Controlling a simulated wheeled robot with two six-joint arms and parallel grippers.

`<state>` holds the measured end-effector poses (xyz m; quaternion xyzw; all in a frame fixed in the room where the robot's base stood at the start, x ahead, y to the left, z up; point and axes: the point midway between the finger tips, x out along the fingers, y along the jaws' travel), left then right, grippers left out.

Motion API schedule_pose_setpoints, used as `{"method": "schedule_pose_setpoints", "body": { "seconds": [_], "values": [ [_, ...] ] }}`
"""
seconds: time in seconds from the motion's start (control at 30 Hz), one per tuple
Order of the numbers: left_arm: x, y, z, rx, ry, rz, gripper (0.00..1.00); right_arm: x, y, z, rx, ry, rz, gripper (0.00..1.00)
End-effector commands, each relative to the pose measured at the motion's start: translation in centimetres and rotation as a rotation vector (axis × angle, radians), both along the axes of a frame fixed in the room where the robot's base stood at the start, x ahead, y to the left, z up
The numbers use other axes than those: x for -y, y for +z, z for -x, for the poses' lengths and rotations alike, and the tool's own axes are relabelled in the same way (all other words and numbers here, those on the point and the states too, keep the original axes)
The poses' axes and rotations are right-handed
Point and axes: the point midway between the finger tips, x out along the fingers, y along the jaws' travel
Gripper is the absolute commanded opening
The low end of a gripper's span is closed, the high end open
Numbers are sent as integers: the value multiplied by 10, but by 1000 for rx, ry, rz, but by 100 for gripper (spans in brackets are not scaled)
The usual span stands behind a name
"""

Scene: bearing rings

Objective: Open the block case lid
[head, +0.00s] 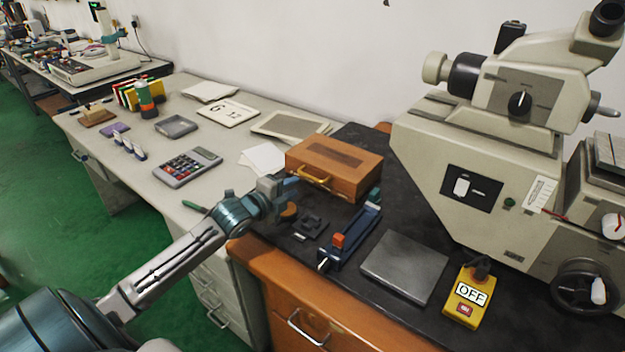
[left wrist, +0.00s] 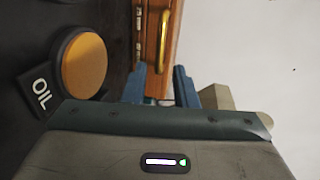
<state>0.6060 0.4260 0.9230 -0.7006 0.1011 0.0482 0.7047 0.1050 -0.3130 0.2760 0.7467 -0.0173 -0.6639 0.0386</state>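The block case (head: 345,168) is a brown wooden box with a darker panel on its top. It stands on the black bench top and its lid looks shut. A brass handle (head: 312,178) is on its front; the handle also shows in the left wrist view (left wrist: 166,55). My left gripper (head: 290,185) is just in front of the case's left front part. In the left wrist view its two blue fingers (left wrist: 160,86) are apart with nothing seen between them, and the case front lies beyond them. My right gripper is not in view.
A round brown-orange pad (left wrist: 82,65) marked OIL is close beside my left gripper. A blue vise-like tool (head: 350,238), a grey plate (head: 405,266) and a yellow OFF box (head: 467,294) lie right of it. A large microscope (head: 490,170) stands at right.

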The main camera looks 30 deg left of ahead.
Motion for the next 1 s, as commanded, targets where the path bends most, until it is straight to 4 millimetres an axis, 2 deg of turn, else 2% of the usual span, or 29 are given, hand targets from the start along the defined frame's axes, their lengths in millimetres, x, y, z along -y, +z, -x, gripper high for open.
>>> {"method": "schedule_pose_setpoints", "body": {
  "seconds": [0.3,0.5,0.7,0.93,1.0],
  "values": [
    [5,-9,-54,2,0,6,26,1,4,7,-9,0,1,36],
    [7,-15,-80,1,-1,4,26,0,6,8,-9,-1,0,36],
    [8,-18,-89,1,-3,3,26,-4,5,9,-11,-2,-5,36],
    [8,-19,-89,0,-3,2,26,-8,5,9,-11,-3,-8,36],
    [8,-19,-89,0,-3,2,14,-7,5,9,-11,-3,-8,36]
  ]
}}
